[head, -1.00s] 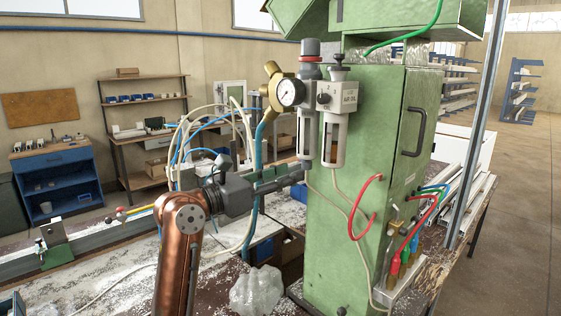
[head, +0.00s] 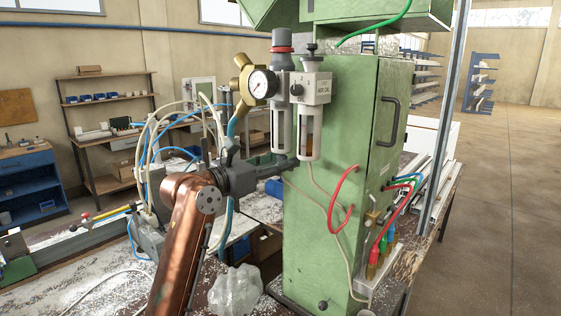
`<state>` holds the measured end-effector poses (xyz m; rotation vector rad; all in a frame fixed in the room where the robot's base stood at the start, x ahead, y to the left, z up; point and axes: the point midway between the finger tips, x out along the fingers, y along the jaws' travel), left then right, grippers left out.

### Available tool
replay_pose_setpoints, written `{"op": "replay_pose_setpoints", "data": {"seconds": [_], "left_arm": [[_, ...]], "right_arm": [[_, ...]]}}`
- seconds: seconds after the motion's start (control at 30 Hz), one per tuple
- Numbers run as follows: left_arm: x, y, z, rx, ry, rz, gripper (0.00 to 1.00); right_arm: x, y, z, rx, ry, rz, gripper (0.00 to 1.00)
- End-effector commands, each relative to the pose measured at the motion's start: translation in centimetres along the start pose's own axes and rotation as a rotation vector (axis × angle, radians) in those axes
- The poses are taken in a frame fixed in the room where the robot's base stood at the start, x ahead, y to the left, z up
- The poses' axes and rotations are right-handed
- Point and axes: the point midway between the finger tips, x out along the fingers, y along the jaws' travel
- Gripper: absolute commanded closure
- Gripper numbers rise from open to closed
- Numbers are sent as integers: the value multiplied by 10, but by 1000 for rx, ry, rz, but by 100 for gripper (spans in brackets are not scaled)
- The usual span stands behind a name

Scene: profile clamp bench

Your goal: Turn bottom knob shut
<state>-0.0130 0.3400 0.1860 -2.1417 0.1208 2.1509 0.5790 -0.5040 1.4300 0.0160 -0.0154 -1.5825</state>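The air filter unit hangs on the side of the green machine cabinet (head: 335,200). It has a round gauge (head: 262,84), a filter bowl (head: 281,127) at left and a lubricator bowl (head: 308,135) at right. My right gripper (head: 289,163), on a copper-coloured arm, reaches in from the lower left with its dark fingers at the lower end of the filter bowl. The bottom knob cannot be made out; the fingers cover that spot. The finger gap is too small to judge, and contact cannot be told. My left gripper is out of view.
A brass valve (head: 243,80) with a blue hose sits left of the gauge. Loose white and blue hoses (head: 150,150) stand behind my arm. A crumpled clear bag (head: 236,292) lies on the bench. Red tubes (head: 336,200) loop from the cabinet front.

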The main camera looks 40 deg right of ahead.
Motion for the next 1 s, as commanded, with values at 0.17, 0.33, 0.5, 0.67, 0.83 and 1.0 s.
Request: {"op": "replay_pose_setpoints", "data": {"seconds": [0.17,0.33,0.5,0.67,0.83,1.0], "left_arm": [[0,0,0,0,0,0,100],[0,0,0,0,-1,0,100],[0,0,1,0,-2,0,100],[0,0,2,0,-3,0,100],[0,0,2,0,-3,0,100],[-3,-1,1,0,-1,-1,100]], "right_arm": [[-1,0,0,0,0,1,68],[-1,1,0,0,0,1,79],[-1,1,0,0,0,2,91],[-1,1,0,0,0,2,100],[-2,1,0,0,0,6,100],[-2,0,1,2,1,39,100]]}}
